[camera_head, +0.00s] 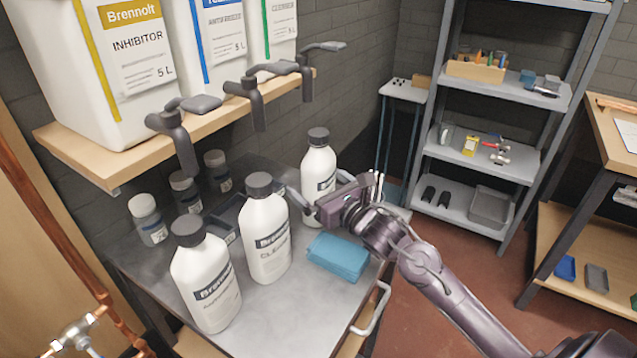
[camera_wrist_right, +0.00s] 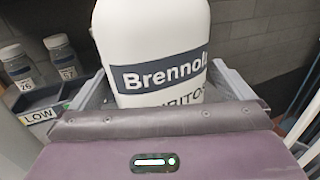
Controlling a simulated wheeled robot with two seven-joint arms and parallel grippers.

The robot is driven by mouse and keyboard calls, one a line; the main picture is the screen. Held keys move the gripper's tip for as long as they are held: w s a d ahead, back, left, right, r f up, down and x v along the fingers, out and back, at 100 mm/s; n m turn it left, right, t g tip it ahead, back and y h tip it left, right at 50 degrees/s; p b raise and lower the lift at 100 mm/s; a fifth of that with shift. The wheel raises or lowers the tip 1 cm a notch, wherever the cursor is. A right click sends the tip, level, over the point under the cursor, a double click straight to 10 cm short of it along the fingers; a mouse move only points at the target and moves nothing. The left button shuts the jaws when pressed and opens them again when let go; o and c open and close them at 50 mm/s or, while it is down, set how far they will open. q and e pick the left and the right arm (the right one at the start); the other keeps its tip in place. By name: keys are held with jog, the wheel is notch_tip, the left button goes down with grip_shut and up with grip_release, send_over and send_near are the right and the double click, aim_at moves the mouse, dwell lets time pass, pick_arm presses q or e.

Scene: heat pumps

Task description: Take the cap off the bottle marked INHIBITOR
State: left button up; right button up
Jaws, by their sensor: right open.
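The INHIBITOR bottle (camera_head: 319,172) is white with a dark grey cap (camera_head: 318,136) and stands upright at the back of the grey bench top. In the right wrist view the bottle (camera_wrist_right: 150,40) fills the middle, its label reading "Brennolt" with part of "INHIBITOR" below; its cap is out of that view. My right gripper (camera_head: 326,190) is at the bottle's body, below the cap. In the wrist view its grey fingers (camera_wrist_right: 167,88) are open on either side of the bottle. Whether they touch it I cannot tell. My left gripper is not in view.
Two similar white capped bottles (camera_head: 265,235) (camera_head: 206,280) stand nearer on the bench. A blue cloth stack (camera_head: 338,257) lies beside my right gripper. Small grey-capped jars (camera_head: 148,220) stand at left. A shelf (camera_head: 130,165) above holds large canisters with taps (camera_head: 175,135) overhanging the bench.

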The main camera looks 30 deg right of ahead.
jog(key=c, duration=1.4)
jog(key=shift+r, duration=0.15)
jog(key=shift+c, duration=0.4)
